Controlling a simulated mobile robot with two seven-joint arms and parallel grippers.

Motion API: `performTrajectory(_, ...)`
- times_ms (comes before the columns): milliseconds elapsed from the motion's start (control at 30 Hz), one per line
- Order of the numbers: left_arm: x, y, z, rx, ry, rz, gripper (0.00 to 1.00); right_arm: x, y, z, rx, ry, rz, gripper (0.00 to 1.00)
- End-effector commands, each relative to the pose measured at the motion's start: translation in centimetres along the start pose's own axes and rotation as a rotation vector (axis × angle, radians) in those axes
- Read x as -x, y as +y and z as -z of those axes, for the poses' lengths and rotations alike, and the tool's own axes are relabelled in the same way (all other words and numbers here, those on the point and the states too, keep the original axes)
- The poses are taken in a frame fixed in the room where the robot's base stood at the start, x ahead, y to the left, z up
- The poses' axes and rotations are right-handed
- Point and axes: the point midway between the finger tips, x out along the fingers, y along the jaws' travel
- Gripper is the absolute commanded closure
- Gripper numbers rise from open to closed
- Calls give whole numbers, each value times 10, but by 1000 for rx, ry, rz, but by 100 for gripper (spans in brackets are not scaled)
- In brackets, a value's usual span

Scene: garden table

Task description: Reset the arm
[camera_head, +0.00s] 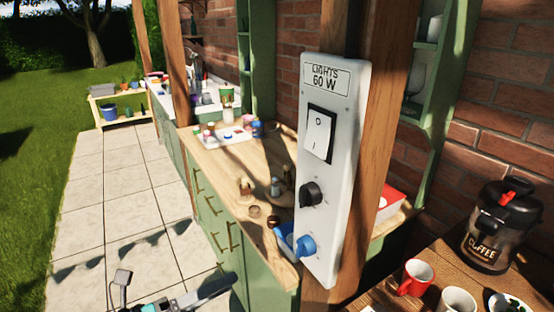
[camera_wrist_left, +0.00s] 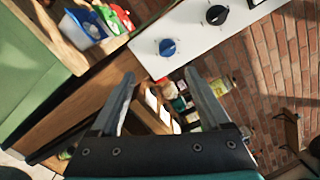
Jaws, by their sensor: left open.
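My left gripper (camera_head: 212,290) is low in the head view, over the paving left of the green cabinet. In the left wrist view its two fingers (camera_wrist_left: 160,78) are spread apart with nothing held between them. The white control panel (camera_head: 333,180) is mounted on a wooden post, with a rocker switch (camera_head: 319,134), a black knob (camera_head: 311,194) and a blue knob (camera_head: 305,245). The wrist view also shows the black knob (camera_wrist_left: 217,15) and blue knob (camera_wrist_left: 167,47), beyond the fingertips and apart from them. My right gripper is not in view.
A wooden counter (camera_head: 215,160) on green cabinets runs behind the panel, with jars and a white tray (camera_head: 222,138). At lower right a table bears a red mug (camera_head: 414,278), a white mug (camera_head: 458,301) and a coffee canister (camera_head: 501,227). The paved path (camera_head: 110,190) at left is clear.

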Motion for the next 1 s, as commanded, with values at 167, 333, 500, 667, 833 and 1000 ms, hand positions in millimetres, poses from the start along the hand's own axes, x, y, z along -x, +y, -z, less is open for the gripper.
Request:
performTrajectory(167, 17, 90, -2, 322, -201, -137, 20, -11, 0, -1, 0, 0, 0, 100)
performTrajectory(333, 57, 207, 30, 750, -474, -320, 20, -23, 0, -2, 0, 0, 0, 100)
performTrajectory(500, 107, 303, 103, 1139, -736, -504, 20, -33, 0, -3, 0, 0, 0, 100)
performTrajectory(667, 155, 362, 200, 1460, -972, -686, 20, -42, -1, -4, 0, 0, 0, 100)
performTrajectory(833, 201, 389, 316, 1748, -1218, -894, 20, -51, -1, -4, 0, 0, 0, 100)
performTrajectory(1000, 235, 385, 413, 1939, -1421, -1081, 20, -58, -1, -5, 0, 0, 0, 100)
